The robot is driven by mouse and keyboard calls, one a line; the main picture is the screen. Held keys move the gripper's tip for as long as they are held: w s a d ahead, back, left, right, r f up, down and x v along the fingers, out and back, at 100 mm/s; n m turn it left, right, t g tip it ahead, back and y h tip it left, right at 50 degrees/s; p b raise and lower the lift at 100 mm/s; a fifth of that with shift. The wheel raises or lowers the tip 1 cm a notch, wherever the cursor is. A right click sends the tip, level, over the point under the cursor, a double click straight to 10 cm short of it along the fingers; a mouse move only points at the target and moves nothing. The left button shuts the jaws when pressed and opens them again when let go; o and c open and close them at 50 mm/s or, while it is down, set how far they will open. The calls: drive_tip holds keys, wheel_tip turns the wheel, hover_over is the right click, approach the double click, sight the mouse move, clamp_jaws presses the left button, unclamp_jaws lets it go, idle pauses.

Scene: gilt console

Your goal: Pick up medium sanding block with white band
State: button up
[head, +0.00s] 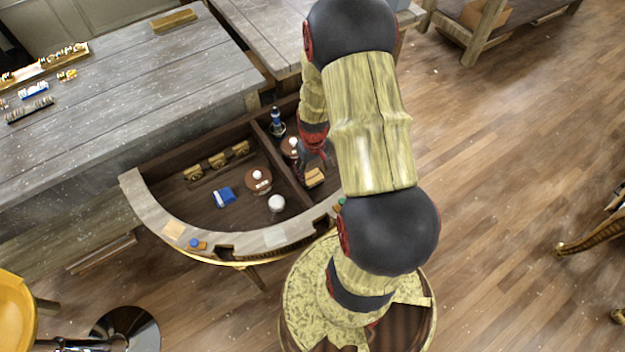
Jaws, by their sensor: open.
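A blue block with a white band (223,196) lies on the dark floor of the half-round console (150,205), left of the middle. A tan block (314,177) lies in the console's right part, close below my gripper. I cannot tell for sure which one is a sanding block, and no white band shows clearly on the tan one. My gripper (315,163), red and dark, is open, with its fingers pointing down over the right part, near the tan block. My arm hides part of the console's right side.
A dark divider (282,165) splits the console. Brown round pieces with white knobs (258,180), a white ball (276,203), brass pieces (217,160) and a blue bottle-like thing (276,122) stand inside. Small items lie on the pale rim. A grey wooden table (120,100) adjoins behind.

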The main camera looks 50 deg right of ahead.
sight(313, 176)
wheel_tip(313, 176, down, 4)
drive_tip(key=shift+w+r+b, duration=0.1)
drive_tip(key=shift+r+b, duration=0.1)
drive_tip(key=shift+b, duration=0.25)
drive_tip(key=c, duration=0.3)
drive_tip(key=c, duration=0.7)
drive_tip(key=shift+r, duration=0.15)
drive_tip(key=shift+c, duration=0.3)
wheel_tip(313, 176, up, 10)
drive_tip(key=p, duration=0.2)
drive_tip(key=shift+p, duration=0.4)
drive_tip(key=o, duration=0.7)
drive_tip(key=c, duration=0.4)
